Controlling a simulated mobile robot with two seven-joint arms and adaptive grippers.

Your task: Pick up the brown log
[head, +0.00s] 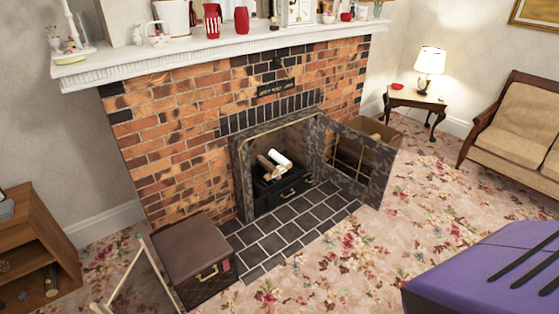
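A white log (280,160) and brown logs (266,167) lie in the black grate (284,189) inside the open fireplace. The brown ones lie on the left, close beside the white one, and are small in the picture. I cannot tell exactly how many brown logs there are. Neither of my grippers is in the head view.
The fireplace's hinged door (350,165) stands open to the right, with a brown box (373,136) behind it. A brown case (190,248) stands at the hearth's left. The tiled hearth (290,226) is clear. A purple, dark-striped surface (475,278) at lower right is unidentified.

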